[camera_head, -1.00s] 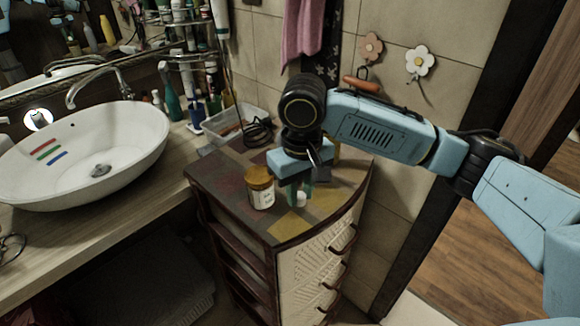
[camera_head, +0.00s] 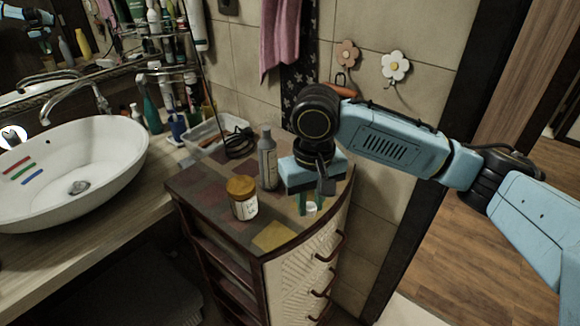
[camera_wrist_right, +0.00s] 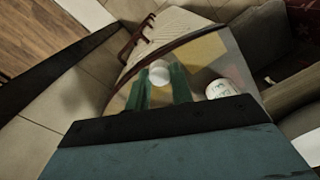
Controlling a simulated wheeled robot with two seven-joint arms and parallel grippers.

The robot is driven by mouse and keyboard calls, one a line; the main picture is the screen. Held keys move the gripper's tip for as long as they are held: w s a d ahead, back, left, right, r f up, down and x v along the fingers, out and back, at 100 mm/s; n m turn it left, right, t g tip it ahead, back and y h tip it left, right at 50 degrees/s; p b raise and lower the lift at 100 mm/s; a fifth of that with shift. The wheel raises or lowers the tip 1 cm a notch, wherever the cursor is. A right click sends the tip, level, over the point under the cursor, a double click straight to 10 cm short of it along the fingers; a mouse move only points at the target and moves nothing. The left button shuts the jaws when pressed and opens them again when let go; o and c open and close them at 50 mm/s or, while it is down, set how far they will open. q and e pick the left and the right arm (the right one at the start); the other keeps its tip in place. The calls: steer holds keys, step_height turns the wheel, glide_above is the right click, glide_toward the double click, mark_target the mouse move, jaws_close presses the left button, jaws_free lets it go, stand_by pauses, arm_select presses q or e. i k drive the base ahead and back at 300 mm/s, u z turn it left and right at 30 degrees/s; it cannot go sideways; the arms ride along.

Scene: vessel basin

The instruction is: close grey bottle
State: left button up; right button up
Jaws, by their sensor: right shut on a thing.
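The grey bottle (camera_head: 267,163) stands upright on the chest of drawers, behind and right of the jar; whether its mouth is open is too small to tell. My right gripper (camera_head: 309,204) is right of and in front of the bottle, apart from it. Its green fingers are shut on a small white cap (camera_head: 311,207). In the right wrist view the round white cap (camera_wrist_right: 158,73) shows between the fingertips of the right gripper (camera_wrist_right: 160,80). My left gripper is out of view.
A jar with a yellow-brown lid (camera_head: 243,198) stands close to the bottle; it also shows in the right wrist view (camera_wrist_right: 222,89). A basket with black cable (camera_head: 215,128) is behind. A basin (camera_head: 75,165) is left. The patchwork top (camera_head: 275,237) is clear in front.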

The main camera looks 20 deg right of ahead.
mark_target(267, 146)
steer(key=z, duration=1.55)
steer(key=k, duration=0.85)
steer(key=u, duration=0.75)
steer(key=i, duration=0.5)
steer(key=z, duration=0.05)
